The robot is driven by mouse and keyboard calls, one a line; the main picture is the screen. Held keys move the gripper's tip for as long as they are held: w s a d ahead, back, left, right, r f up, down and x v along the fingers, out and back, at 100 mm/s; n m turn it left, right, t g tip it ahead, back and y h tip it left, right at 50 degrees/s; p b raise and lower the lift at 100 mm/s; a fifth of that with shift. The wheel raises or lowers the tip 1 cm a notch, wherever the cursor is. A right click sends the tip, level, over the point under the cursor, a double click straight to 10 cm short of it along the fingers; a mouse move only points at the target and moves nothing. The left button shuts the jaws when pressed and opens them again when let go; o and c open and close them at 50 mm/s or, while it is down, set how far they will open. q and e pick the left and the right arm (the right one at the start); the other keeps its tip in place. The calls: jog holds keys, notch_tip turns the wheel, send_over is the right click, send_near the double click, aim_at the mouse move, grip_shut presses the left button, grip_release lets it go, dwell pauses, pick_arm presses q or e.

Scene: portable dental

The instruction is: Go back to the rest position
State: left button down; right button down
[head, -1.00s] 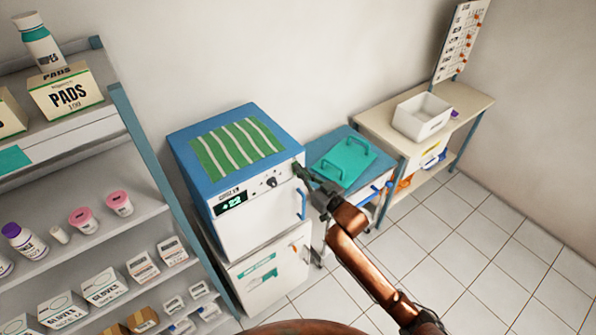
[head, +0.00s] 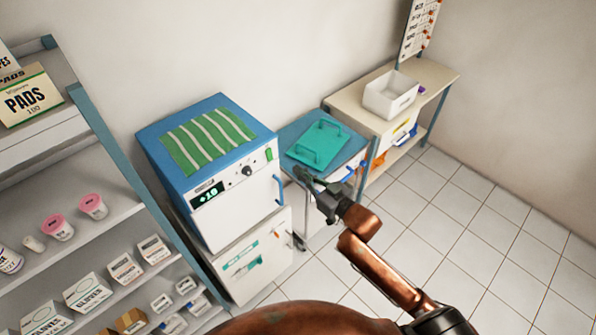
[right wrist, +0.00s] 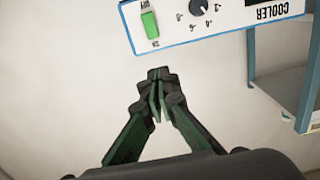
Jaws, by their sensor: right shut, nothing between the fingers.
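My right gripper (head: 304,178) is shut and empty. In the head view it is in front of the blue cart and to the right of the cooler (head: 238,203), apart from the handle as far as I can tell. In the right wrist view its closed fingertips (right wrist: 158,78) show below the cooler's control panel (right wrist: 215,22), with its green switch (right wrist: 149,24) and black knob (right wrist: 198,7). The cooler's door is closed and its display (head: 208,194) seems to read +10. My left gripper is not in view.
A teal tray (head: 318,143) lies on the blue cart (head: 290,132). A beige table (head: 436,78) with a white bin (head: 391,94) stands behind it at the right. A shelf (head: 112,143) with boxes and jars fills the left. The tiled floor (head: 460,240) at right is clear.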

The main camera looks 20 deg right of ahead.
dwell(0.3)
jog(key=d+f+m+g+h+b, duration=0.15)
jog(key=d+f, duration=0.25)
jog(key=f, duration=0.9)
jog(key=d+f+m+g+h+b, duration=0.1)
jog(key=d+f+g+h, duration=0.3)
jog(key=f, duration=1)
jog(key=s+d+f, duration=0.2)
jog(key=s+f, duration=0.1)
jog(key=f, duration=0.4)
jog(key=s+d+f+b, duration=0.1)
jog(key=s+f, duration=0.2)
jog(key=f, duration=0.5)
jog(key=s+d+f, duration=0.2)
jog(key=s+f, duration=0.1)
jog(key=f, duration=0.4)
jog(key=s+f+g+h+b, duration=0.15)
jog(key=s+f+g, duration=0.45)
jog(key=s+f, duration=1.55)
jog(key=s+a+f+g+b, duration=0.1)
jog(key=s+f, duration=0.5)
jog(key=s, duration=0.6)
jog(key=s+a+f+g+b, duration=0.1)
jog(key=s+a+f+g, duration=0.2)
jog(key=s, duration=0.9)
notch_tip(320, 180, down, 3)
jog(key=shift+s+r, duration=0.1)
jog(key=shift+s, duration=0.2)
jog(key=shift+a, duration=0.1)
